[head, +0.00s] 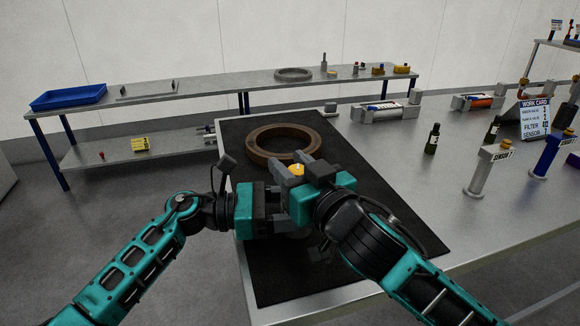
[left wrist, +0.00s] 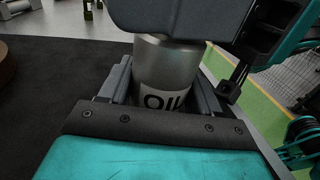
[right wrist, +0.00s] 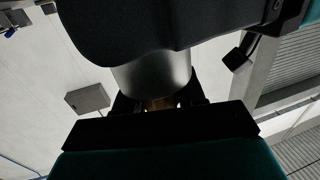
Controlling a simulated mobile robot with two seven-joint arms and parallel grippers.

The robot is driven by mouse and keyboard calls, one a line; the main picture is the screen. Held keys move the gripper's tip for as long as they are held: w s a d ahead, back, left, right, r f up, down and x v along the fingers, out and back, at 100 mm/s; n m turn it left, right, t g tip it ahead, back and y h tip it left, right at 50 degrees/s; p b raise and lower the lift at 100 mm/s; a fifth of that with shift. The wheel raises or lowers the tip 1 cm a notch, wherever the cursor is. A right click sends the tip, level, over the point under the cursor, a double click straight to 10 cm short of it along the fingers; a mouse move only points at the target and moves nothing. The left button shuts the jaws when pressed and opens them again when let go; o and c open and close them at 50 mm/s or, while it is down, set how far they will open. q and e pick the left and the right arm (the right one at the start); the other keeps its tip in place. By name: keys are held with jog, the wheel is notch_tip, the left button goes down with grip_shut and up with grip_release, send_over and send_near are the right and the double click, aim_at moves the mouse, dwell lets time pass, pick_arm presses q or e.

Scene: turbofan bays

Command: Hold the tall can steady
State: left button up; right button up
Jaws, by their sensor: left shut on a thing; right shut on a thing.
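The tall can (left wrist: 165,75) is a silver cylinder with a white label reading OIL in the left wrist view. My left gripper (head: 279,208) is shut around its body. In the head view my arms hide most of the can, and only its yellow cap (head: 297,169) shows at the top. My right gripper (head: 306,172) is above the left one and shut on the cap. In the right wrist view the can's silver body (right wrist: 155,78) shows behind the dark gripper housing, with a tan part between the fingers. Whether the can's base touches the mat is hidden.
A brown ring (head: 283,142) lies on the black mat (head: 390,205) just behind the grippers. To the right on the metal table stand a dark bottle (head: 432,139), a grey sensor post (head: 487,168), a blue post (head: 551,155) and a work card (head: 534,118). The mat's right part is clear.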

pick_arm(q)
jog(key=shift+s+d, duration=0.1)
jog(key=shift+d, duration=0.05)
pick_arm(e)
jog(key=shift+r+m+t+h, duration=0.1)
jog(key=shift+m+t+h, duration=0.3)
jog(key=shift+m+h, duration=0.25)
jog(key=shift+d+h, duration=0.15)
jog(key=shift+h, duration=0.1)
jog(key=o, duration=1)
jog(key=v, duration=1.2)
pick_arm(q)
jog(key=o, duration=1.2)
jog(key=shift+a, duration=0.2)
